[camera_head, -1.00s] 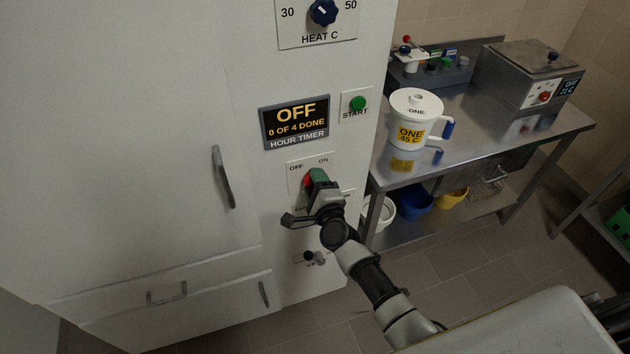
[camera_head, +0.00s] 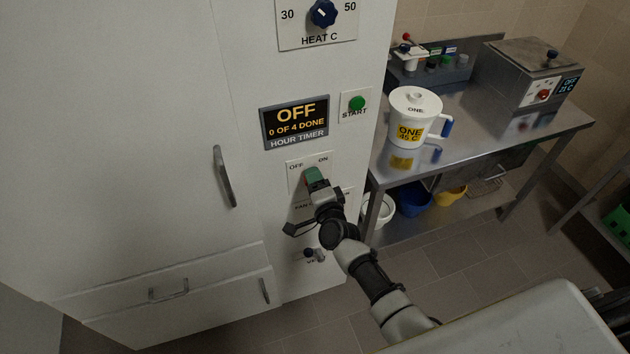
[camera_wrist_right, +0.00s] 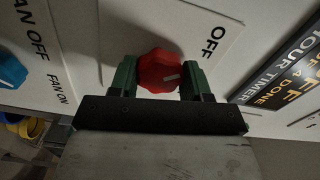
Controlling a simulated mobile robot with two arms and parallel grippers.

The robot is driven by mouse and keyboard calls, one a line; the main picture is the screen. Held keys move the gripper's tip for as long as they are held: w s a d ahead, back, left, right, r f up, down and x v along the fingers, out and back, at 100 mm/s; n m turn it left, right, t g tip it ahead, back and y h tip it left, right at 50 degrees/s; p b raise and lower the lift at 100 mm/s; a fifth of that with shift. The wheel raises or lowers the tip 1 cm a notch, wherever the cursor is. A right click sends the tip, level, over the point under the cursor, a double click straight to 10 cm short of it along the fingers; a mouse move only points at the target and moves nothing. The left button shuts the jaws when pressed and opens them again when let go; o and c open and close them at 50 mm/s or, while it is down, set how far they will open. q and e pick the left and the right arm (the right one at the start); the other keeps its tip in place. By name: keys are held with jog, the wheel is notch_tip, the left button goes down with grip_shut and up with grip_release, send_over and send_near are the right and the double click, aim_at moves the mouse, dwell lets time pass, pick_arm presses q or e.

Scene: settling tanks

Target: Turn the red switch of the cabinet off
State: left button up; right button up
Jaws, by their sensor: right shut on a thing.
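The white cabinet (camera_head: 120,120) fills the left of the head view. Its switch plate (camera_head: 295,166) is marked OFF at left and ON at right, below the hour timer display (camera_head: 296,121), which reads OFF, 0 OF 4 DONE. My right gripper (camera_head: 313,176) is at this plate and largely hides the knob in the head view. In the right wrist view the red switch (camera_wrist_right: 158,70) is between the two green fingers, which are shut on it. A white mark on its face points right; the OFF label (camera_wrist_right: 214,42) is above right. My left gripper is not in view.
A blue HEAT C knob (camera_head: 322,12) and a green START button (camera_head: 357,103) are above. A small lever (camera_head: 313,255) is below the gripper. A steel table (camera_head: 470,140) with a white jug (camera_head: 410,118) stands at right. The floor (camera_head: 470,250) before it is clear.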

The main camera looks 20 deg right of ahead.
jog(key=shift+f, duration=0.1)
jog(key=o, duration=0.9)
jog(key=shift+s, duration=0.1)
jog(key=s+b, duration=0.1)
jog(key=s, duration=0.9)
jog(key=shift+s+d, duration=0.15)
jog(key=shift+s, duration=0.15)
